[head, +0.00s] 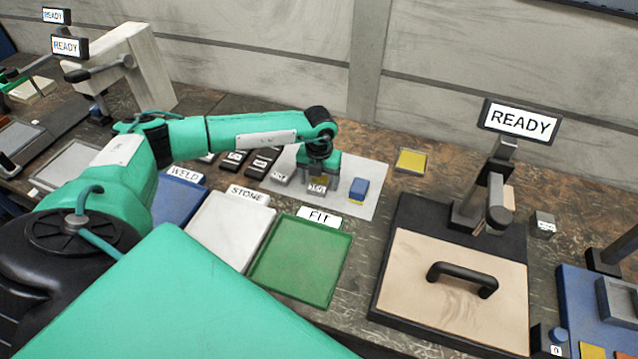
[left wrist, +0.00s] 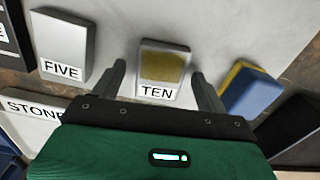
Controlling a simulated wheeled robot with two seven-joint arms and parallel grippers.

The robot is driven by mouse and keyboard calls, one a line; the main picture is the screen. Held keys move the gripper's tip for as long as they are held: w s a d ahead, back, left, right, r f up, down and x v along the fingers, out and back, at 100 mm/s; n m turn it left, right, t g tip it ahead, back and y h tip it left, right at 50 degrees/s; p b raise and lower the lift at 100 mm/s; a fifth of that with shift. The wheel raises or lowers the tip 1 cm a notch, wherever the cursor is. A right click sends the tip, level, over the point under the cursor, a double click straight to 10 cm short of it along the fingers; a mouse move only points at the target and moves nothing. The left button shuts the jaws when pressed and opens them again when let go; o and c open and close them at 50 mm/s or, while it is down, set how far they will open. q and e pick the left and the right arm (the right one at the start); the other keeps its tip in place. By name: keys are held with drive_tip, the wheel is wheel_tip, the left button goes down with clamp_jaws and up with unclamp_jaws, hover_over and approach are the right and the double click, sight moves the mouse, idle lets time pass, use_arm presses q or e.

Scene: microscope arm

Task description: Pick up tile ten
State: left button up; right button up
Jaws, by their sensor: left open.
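Tile ten (left wrist: 163,66) is a small light tile with a yellow-brown patch on top and a TEN label on its front. It stands on a pale sheet between the two fingers of my left gripper (left wrist: 160,80), which is open around it; I see a gap on each side. In the head view my left gripper (head: 318,178) points down over tile ten (head: 317,186), which is partly hidden by the fingers. My right gripper does not show.
Tile five (left wrist: 62,47) stands to the left, and a blue and yellow block (head: 358,189) close to the right. A green FIT tray (head: 300,262) and white STONE tray (head: 228,230) lie in front. A READY sign (head: 519,121) stands at right.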

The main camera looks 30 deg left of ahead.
use_arm(q)
drive_tip(key=shift+w, duration=0.1)
drive_tip(key=c, duration=1.5)
drive_tip(key=shift+r, duration=0.1)
